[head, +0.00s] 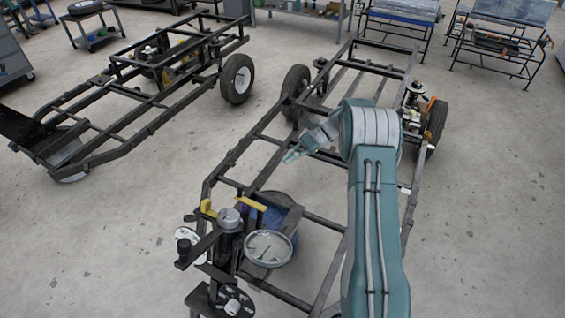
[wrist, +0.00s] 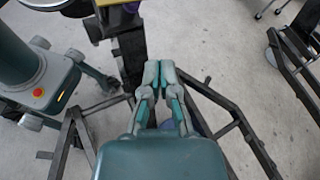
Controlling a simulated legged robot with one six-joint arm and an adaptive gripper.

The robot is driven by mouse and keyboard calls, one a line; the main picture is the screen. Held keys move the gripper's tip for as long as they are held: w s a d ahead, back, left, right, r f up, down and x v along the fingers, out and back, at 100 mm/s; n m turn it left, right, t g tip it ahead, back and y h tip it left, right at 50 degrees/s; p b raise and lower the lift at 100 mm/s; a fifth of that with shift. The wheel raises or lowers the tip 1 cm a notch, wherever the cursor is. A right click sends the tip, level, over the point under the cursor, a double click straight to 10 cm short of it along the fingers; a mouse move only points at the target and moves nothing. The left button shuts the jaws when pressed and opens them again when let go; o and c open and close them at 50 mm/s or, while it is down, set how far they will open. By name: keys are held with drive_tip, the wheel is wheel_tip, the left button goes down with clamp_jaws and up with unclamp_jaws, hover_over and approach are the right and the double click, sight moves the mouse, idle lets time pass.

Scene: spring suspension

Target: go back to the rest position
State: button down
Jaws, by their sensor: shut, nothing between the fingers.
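My gripper (head: 291,156) is at the end of my teal arm, which reaches out over the black vehicle frame (head: 326,218) in the head view. The gripper points to the left and is above the frame's left rail, apart from it as far as I can tell. In the wrist view my gripper (wrist: 160,68) has its two fingertips together with nothing between them. Dark frame bars (wrist: 222,102) pass below and beside it.
A suspension assembly with a round grey disc (head: 268,248) sits at the near left corner of the frame. Black wheels (head: 295,82) stand further back. A second frame (head: 110,130) stands at the left. Carts (head: 500,45) stand at the back right. Open floor (head: 90,250) lies at the left front.

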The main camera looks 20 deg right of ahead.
drive_tip(key=shift+a+r, duration=0.1)
drive_tip(key=shift+a, duration=0.5)
drive_tip(key=s+a+r+n+t+h, duration=0.1)
drive_tip(key=s+a+r+n+h, duration=0.25)
drive_tip(key=s+r, duration=0.35)
drive_tip(key=s+a+r+n+t+h, duration=0.15)
drive_tip(key=s+r+h, duration=0.25)
drive_tip(key=r, duration=0.4)
drive_tip(key=s+r+n+t+h, duration=0.2)
drive_tip(key=s+n+t+h, duration=0.1)
drive_tip(key=s, duration=0.7)
drive_tip(key=s+r+n+t+h, duration=0.2)
drive_tip(key=s+n+t+h, duration=0.1)
drive_tip(key=s, duration=0.7)
drive_tip(key=shift+a+n, duration=0.3)
drive_tip(key=shift+n, duration=0.4)
drive_tip(key=shift+t, duration=0.25)
